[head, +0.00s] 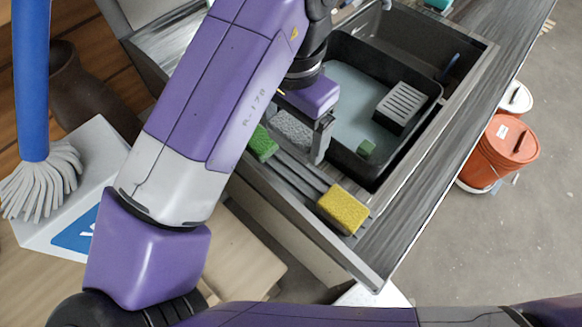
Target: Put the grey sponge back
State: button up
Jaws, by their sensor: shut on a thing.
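The grey sponge (290,131) is in my gripper (316,148), over the slatted ledge (292,168) at the near side of the sink. One finger shows at the sponge's right end; the other is hidden. My arm covers part of the view around it. I cannot tell whether the sponge touches the ledge. A green sponge (262,142) is on the ledge to the left, and a yellow sponge (343,208) is on it to the right.
An orange bucket (500,152) and a white bucket (516,97) stand on the floor at right. A mop (40,180) is at left.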

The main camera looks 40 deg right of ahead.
aim_at(293, 181)
notch_tip(293, 181, down, 14)
jog(key=shift+r, duration=0.1)
dwell(0.4)
jog(key=shift+b, duration=0.35)
jog(key=o, duration=1.3)
jog(key=shift+o, duration=0.2)
notch_tip(293, 181, up, 12)
jog(key=shift+r+p, duration=0.1)
jog(key=shift+p, duration=0.3)
jog(key=shift+s, duration=0.1)
